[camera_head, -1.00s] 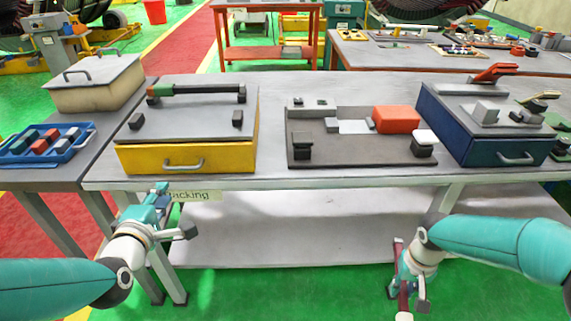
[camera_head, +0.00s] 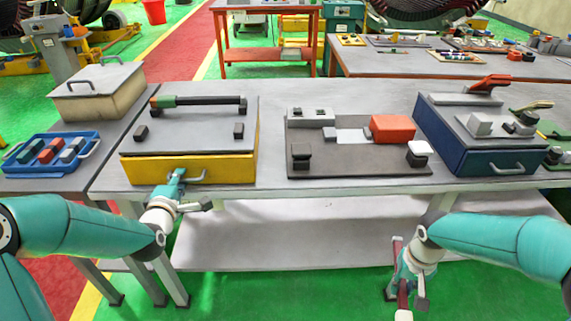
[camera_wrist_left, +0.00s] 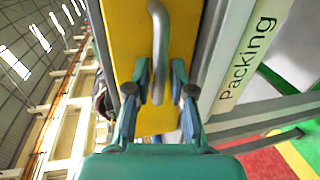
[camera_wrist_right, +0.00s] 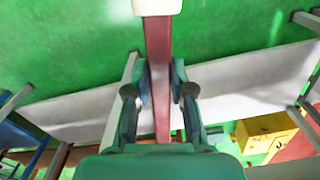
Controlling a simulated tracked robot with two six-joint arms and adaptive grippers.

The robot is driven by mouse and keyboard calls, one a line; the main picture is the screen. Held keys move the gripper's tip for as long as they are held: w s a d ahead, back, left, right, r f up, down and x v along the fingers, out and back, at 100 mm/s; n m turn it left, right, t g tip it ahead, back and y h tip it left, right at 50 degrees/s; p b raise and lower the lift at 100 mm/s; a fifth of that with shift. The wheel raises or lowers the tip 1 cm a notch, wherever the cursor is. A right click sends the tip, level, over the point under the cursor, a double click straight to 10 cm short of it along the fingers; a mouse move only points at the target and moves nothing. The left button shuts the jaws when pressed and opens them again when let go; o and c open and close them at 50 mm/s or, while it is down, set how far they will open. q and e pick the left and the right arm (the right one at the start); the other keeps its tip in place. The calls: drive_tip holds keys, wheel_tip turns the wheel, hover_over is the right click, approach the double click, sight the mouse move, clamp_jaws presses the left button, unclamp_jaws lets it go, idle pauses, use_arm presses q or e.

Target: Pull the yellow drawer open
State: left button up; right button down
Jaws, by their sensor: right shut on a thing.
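The yellow drawer (camera_head: 225,168) sits shut under a grey top at the left of the table, with a grey bar handle (camera_head: 196,178) on its front. My left gripper (camera_head: 176,178) is at this handle. In the left wrist view, the open fingers (camera_wrist_left: 159,80) stand on either side of the handle (camera_wrist_left: 158,35), with small gaps showing. My right gripper (camera_head: 404,268) is low in front of the table, away from the drawer. In the right wrist view, its fingers (camera_wrist_right: 157,85) are shut on a dark red bar (camera_wrist_right: 158,55) with a pale end.
The grey table (camera_head: 270,185) has a lower shelf. A tray with a red block (camera_head: 393,128) and a blue drawer box (camera_head: 470,158) stand to the right. A blue tray (camera_head: 12,170) and beige box (camera_head: 100,92) are on the left side table. A dark bar (camera_head: 205,101) lies atop the yellow unit.

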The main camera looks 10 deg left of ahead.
use_arm(q)
drive_tip(key=shift+w, duration=0.15)
drive_tip(key=shift+c, duration=0.2)
clamp_jaws()
drive_tip(key=shift+d+f, duration=0.1)
